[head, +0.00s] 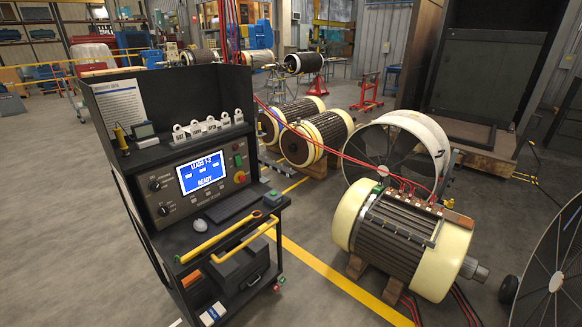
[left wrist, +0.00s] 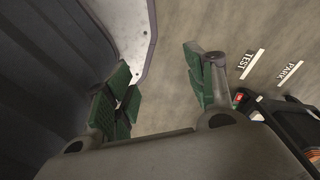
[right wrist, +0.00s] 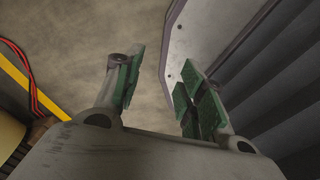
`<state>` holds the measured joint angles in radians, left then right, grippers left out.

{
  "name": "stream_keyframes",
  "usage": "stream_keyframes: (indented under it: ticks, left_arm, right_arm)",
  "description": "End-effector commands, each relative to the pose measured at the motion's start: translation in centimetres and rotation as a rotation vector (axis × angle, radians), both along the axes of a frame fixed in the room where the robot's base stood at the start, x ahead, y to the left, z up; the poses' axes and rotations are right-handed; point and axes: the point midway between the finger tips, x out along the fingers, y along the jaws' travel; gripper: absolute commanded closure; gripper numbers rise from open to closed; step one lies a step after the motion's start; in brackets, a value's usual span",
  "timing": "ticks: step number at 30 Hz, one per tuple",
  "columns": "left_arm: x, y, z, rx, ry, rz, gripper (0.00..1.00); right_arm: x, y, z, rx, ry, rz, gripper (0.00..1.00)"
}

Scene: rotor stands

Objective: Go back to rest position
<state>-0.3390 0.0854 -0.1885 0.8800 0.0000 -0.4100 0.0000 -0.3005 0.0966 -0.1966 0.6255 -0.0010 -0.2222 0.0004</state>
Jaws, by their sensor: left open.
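My left gripper (left wrist: 162,82) shows in the left wrist view with its two green-padded fingers spread wide and nothing between them. My right gripper (right wrist: 160,82) shows in the right wrist view, also with its green-padded fingers apart and empty. Both hang over grey concrete floor, each beside a pale metal plate and a dark ribbed surface. Neither gripper nor arm shows in the head view.
A black test console (head: 196,215) with a lit blue screen (head: 201,172) reading READY stands left of centre. A cream-ended motor (head: 402,240) sits on wood blocks at right, near a large fan (head: 420,135). Open floor lies between, crossed by a yellow line (head: 330,270).

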Motion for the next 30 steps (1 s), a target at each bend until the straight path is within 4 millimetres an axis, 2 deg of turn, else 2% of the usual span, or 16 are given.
stream_keyframes:
  ticks: [1,6,12,18,30]
  left_arm:
    - [-1.1,0.2,0.1,0.002,0.008,-0.001,0.45]
    - [-4.5,0.9,-0.5,0.004,0.021,-0.005,0.45]
    - [-6.9,1.4,-0.8,0.005,0.029,-0.008,0.45]
    - [-7.5,1.5,-0.9,0.005,0.030,-0.009,0.45]
    - [-7.5,1.5,-0.9,0.005,0.031,-0.009,0.45]
  right_arm:
    - [-0.3,0.1,0.7,0.001,0.003,0.000,0.60]
    - [-0.4,0.9,1.7,0.009,0.004,0.000,0.60]
    - [-0.3,2.2,2.3,0.024,0.002,-0.003,0.60]
    - [-0.2,2.5,2.4,0.027,0.001,-0.002,0.60]
    - [-0.2,1.2,2.3,0.013,0.003,-0.003,0.60]
